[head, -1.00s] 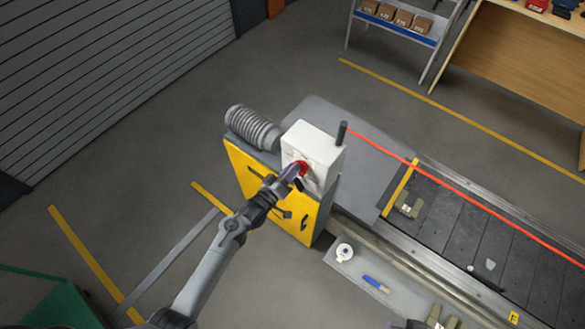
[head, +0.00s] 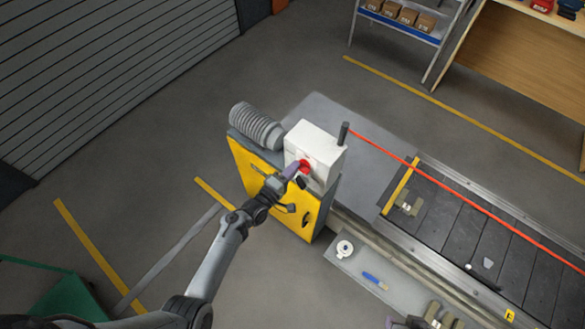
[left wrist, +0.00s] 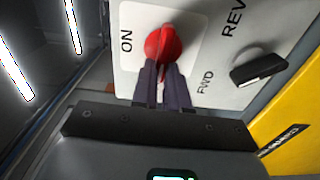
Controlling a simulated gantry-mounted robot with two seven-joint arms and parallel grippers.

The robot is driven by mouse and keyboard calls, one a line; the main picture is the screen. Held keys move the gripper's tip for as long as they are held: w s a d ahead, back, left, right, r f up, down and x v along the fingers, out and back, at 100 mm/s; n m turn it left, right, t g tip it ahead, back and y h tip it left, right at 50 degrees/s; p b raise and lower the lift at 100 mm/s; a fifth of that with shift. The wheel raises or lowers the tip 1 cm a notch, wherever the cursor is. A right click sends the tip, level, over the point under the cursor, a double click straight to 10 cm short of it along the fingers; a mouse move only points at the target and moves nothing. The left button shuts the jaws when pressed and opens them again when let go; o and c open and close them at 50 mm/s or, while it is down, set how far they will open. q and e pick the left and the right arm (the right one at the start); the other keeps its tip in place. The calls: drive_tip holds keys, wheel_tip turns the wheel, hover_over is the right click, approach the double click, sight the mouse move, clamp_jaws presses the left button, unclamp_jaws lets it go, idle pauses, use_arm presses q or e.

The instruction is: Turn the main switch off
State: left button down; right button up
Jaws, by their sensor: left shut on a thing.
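The red main switch knob (head: 305,166) is on the front of a white control box (head: 325,150), which stands on a yellow-fronted cabinet. My left gripper (head: 291,171) reaches it from the lower left. In the left wrist view the red knob (left wrist: 163,45) sits on a white plate, with the label ON beside it on the left. My left gripper's fingers (left wrist: 164,76) are shut on the knob's near part and hide some of it. A black selector knob (left wrist: 258,68), with FWD and REV labels near it, is to the right.
The yellow cabinet (head: 252,172) stands at the end of the slat conveyor (head: 470,228). A red cord (head: 430,173) runs along the conveyor from a dark post on the box. A grey ledge (head: 400,288) holds a tape roll and a blue item.

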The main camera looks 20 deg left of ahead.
use_arm(q)
drive_tip(key=shift+n, duration=0.3)
drive_tip(key=c, duration=1.1)
unclamp_jaws()
drive_tip(key=shift+c, duration=0.2)
drive_tip(key=v, duration=1)
drive_tip(key=shift+s, duration=0.4)
drive_tip(key=shift+s+f, duration=0.1)
drive_tip(key=shift+f, duration=0.05)
